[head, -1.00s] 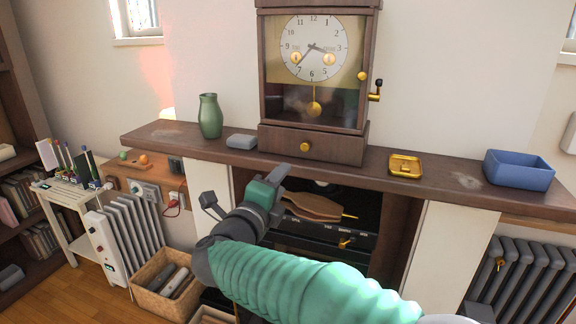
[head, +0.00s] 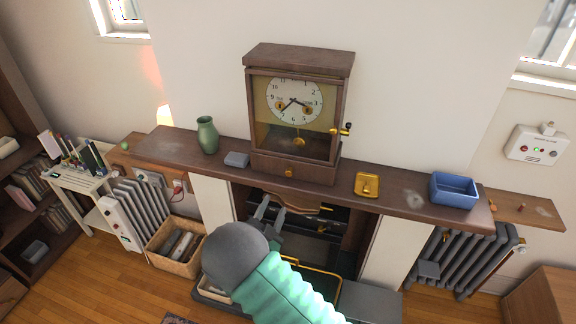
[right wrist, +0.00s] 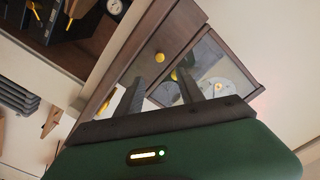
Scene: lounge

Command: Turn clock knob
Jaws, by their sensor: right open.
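The brown wooden clock (head: 299,165) stands upright on the mantel shelf, with a white dial, a glass front and a pendulum. A brass knob (head: 334,132) sits at the right edge of its front, beside a dark-tipped brass fitting (head: 347,127) on its right side. A drawer knob (head: 289,173) is at its base. My right gripper (head: 269,208) is open and empty, low in front of the shelf and apart from the clock. In the right wrist view the open fingers (right wrist: 160,92) point towards the tilted clock. My left gripper is not in view.
The mantel shelf (head: 400,196) also bears a green vase (head: 207,135), a grey block (head: 236,160), a brass tray (head: 367,185) and a blue bin (head: 454,190). A fireplace opening lies below. Radiators stand on both sides. Space in front of the clock face looks clear.

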